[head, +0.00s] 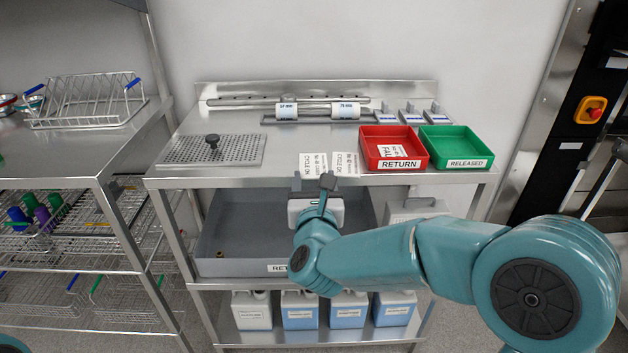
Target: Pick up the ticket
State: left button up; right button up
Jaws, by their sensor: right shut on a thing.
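Two white printed tickets show at the front edge of the steel bench, a left ticket (313,163) and a right ticket (345,163), both with "CYCLE OK" print. My right gripper (318,181) is at the bench's front edge, just below these tickets in the picture. It is shut on a ticket, seemingly the left one; its fingers and body hide the grip itself. Another ticket (392,151), with "FAIL" print, lies in the red RETURN tray (400,167). My left gripper is out of view.
A green RELEASED tray (455,162) stands right of the red one. A perforated plate (235,150) with a black knob lies at the left. A rail with white labelled cylinders (287,110) runs along the back. A grey bin (230,245) sits on the shelf below.

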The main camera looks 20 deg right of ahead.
notch_tip(320, 180, up, 19)
jog(key=p, duration=0.4)
jog(key=shift+r, duration=0.2)
dwell(0.3)
jog(key=shift+a+g, duration=0.1)
jog(key=shift+g, duration=0.3)
